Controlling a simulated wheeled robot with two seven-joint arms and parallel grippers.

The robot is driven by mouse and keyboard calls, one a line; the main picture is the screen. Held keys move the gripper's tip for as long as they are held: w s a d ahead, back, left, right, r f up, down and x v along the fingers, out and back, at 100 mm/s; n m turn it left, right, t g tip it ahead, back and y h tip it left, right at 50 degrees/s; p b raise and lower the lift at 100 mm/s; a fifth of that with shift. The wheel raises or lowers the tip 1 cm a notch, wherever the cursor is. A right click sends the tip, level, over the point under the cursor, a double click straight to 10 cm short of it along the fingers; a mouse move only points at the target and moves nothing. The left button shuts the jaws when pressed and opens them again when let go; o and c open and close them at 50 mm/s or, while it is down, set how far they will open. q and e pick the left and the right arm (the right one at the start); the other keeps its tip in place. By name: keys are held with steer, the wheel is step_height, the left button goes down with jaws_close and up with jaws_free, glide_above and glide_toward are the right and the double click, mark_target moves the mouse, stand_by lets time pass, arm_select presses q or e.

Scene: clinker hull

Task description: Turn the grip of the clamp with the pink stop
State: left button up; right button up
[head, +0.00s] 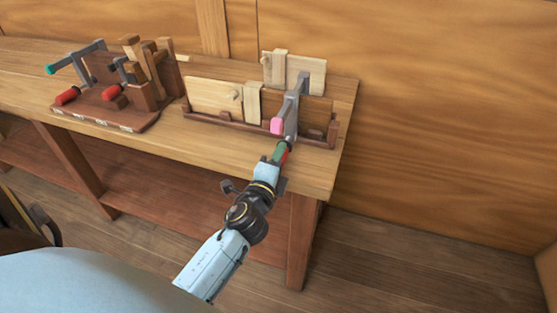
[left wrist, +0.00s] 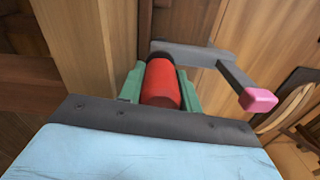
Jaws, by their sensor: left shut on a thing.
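The clamp (head: 291,118) with the pink stop (head: 277,126) is on the wooden boards at the right end of the bench. Its grey bar (left wrist: 236,75) and pink stop (left wrist: 258,100) also show in the left wrist view. My left gripper (head: 279,152) is at the bench's front edge, shut on the clamp's red grip (left wrist: 162,84). The green fingers lie on either side of the grip in the left wrist view. Most of the grip is hidden by the gripper in the head view. My right gripper is not in view.
A brown rack (head: 76,115) at the left holds wooden blocks and clamps with red grips, one with a teal stop (head: 50,69). Light boards (head: 215,95) stand in a low brown tray (head: 222,122) beside the clamp. A wooden wall rises behind the bench.

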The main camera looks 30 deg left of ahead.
arm_select(q)
steer(key=n, duration=0.5)
steer(key=shift+r+n, duration=0.1)
steer(key=shift+n, duration=0.2)
steer(key=shift+n+p, duration=0.4)
steer(key=shift+n, duration=0.4)
steer(key=n+p, duration=0.1)
steer(key=n, duration=0.1)
steer(key=shift+n, duration=0.4)
steer(key=shift+r+n, duration=0.1)
steer(key=shift+n, duration=0.2)
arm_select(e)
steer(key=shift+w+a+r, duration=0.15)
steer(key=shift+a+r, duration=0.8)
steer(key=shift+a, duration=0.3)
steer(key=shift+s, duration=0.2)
arm_select(q)
steer(key=o, duration=0.6)
steer(key=shift+w, duration=0.1)
steer(key=o, duration=0.4)
